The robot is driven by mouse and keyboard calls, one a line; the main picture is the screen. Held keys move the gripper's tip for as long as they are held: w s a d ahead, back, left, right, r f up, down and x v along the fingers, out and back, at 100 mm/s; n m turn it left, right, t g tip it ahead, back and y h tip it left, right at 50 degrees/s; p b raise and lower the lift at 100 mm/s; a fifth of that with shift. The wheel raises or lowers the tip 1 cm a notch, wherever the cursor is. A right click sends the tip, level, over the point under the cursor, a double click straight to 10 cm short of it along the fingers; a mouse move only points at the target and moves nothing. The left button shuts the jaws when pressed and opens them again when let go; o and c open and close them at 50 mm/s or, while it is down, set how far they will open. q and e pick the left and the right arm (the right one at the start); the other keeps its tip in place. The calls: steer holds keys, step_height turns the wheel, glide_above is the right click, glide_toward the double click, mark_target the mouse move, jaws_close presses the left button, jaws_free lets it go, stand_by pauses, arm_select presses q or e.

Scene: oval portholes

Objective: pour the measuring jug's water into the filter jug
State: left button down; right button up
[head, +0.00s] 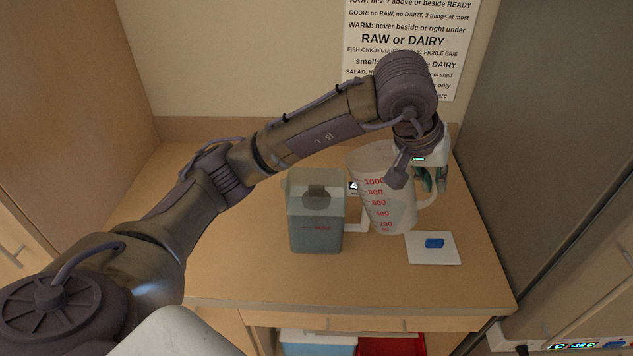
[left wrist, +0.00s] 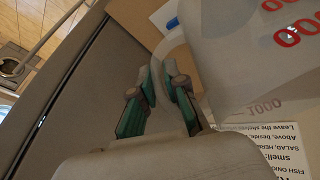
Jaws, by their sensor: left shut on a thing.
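The clear measuring jug (head: 389,212) with red markings is right of the filter jug in the head view. It looks about upright; I cannot tell whether its base touches the counter. Its water level is not clear. The grey filter jug (head: 316,228), with a translucent upper part and dark top piece, stands on the counter. My left gripper (head: 441,180) is shut on the measuring jug's handle, on the jug's right side. The left wrist view shows the green-padded fingers (left wrist: 160,100) at the handle and the jug (left wrist: 240,60) beside them. My right gripper is not in view.
A white pad (head: 448,255) with a blue block (head: 434,243) lies front right of the measuring jug. A white item (head: 357,222) is partly hidden between the jugs. A tall grey cabinet side (head: 540,110) closes the right. The counter's left (head: 225,260) is clear.

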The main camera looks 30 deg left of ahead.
arm_select(q)
steer(key=shift+d+f+y+b, duration=1.5)
steer(key=shift+f+y, duration=0.5)
steer(key=shift+f, duration=0.8)
steer(key=shift+m+g, duration=0.3)
steer(key=shift+m, duration=0.1)
step_height(320, 180, up, 6)
steer(key=shift+w+d+f+p, duration=0.1)
steer(key=shift+p, duration=1.05)
